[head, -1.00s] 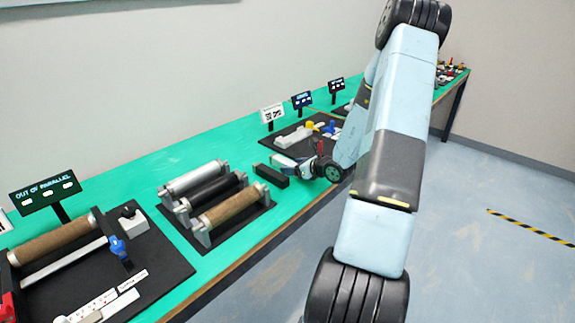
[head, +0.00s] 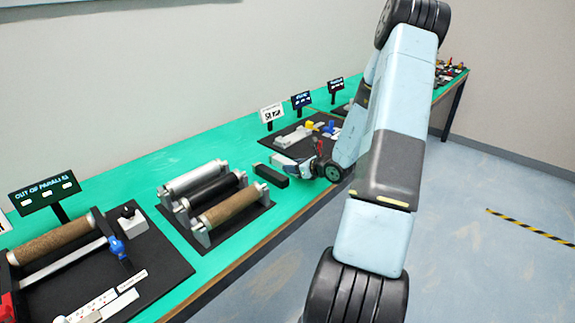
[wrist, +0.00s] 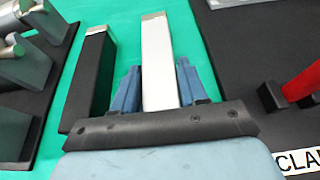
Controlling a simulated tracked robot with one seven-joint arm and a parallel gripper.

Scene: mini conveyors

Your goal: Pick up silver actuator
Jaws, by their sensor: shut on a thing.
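The silver actuator (wrist: 157,60) is a long pale block with a brownish far end. In the wrist view it lies between the two blue fingers of my gripper (wrist: 157,82), which is shut on it. In the head view my gripper (head: 303,168) is low at the table, and the silver actuator (head: 283,159) shows only as a small pale piece. I cannot tell whether it touches the table. A black actuator (wrist: 92,75) of similar shape lies just left of my gripper, apart from it; it also shows in the head view (head: 272,175).
A roller stand (head: 204,238) with silver, black and brown rollers is left of the black actuator. A dark board (wrist: 245,45) with a red part (wrist: 302,82) lies right of my gripper. Small signs (head: 271,114) stand behind. Green table (head: 130,180) is bare along the back.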

